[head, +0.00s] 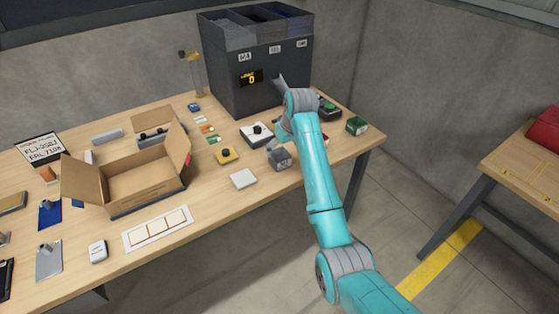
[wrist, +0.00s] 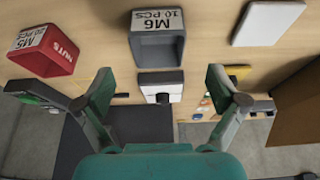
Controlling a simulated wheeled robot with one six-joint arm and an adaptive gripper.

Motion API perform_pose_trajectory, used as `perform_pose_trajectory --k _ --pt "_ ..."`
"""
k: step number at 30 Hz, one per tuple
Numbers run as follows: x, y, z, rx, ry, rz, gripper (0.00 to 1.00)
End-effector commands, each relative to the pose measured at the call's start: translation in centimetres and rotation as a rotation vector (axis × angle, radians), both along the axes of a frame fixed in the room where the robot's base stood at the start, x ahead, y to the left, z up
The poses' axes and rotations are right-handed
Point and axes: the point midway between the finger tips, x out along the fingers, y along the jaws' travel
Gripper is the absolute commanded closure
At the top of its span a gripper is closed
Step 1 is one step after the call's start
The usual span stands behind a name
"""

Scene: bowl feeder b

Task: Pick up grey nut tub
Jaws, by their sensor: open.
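The grey nut tub (wrist: 158,50) stands on the wooden table, with a white label reading M6 10 PCS on its rim. In the head view the tub (head: 281,159) is near the table's front edge, just beside the end of my arm. My gripper (wrist: 161,78) is open and empty in the wrist view. Its two fingers are spread wide, and the tub lies beyond the tips, in line with the gap between them. The fingers appear apart from the tub. In the head view my arm hides much of the gripper.
A red tub (wrist: 45,52) labelled M5 stands left of the grey tub in the wrist view. A white square plate (wrist: 268,20) lies to its right. A green tub (head: 356,126), an open cardboard box (head: 145,190) and a dark bin unit (head: 262,90) are also on the table.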

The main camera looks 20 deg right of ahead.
Motion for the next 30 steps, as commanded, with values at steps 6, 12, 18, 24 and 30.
perform_pose_trajectory --k 6,12,18,24,30 --pt "0.5 0.1 -1.4 0.000 0.001 0.000 0.04" --pt "1.5 0.2 -4.0 0.000 0.001 0.000 0.04" --pt "2.1 0.4 -5.3 0.000 -0.001 0.001 0.04" --pt "2.1 0.4 -5.4 -0.001 -0.002 0.001 0.04" --pt "2.1 0.4 -5.4 -0.001 -0.002 0.001 0.49"
